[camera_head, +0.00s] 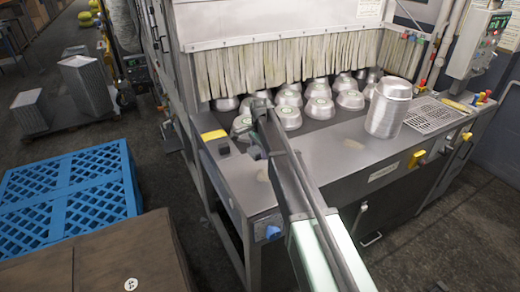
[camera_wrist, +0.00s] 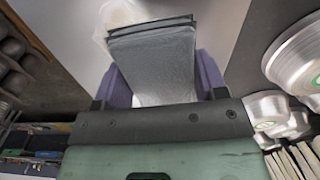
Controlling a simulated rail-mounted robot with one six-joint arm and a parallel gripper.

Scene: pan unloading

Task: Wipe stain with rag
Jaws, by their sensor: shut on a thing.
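My gripper (camera_wrist: 155,80) has two purple fingers, shut on a grey folded rag (camera_wrist: 150,55) in the wrist view. The rag's dark layered end points away from the gripper. A whitish smear (camera_wrist: 112,14) shows on the grey surface just beyond the rag's left corner; I cannot tell whether the rag touches it. In the head view my arm reaches over the grey worktop (camera_head: 320,150), and the rag cannot be made out clearly.
Several upturned metal pans (camera_head: 318,108) stand at the back under a strip curtain (camera_head: 290,60). A stack of pans (camera_head: 389,108) stands at the right beside a perforated plate (camera_head: 433,115). A yellow item (camera_head: 214,134) lies at the left edge. A blue crate (camera_head: 75,190) stands left.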

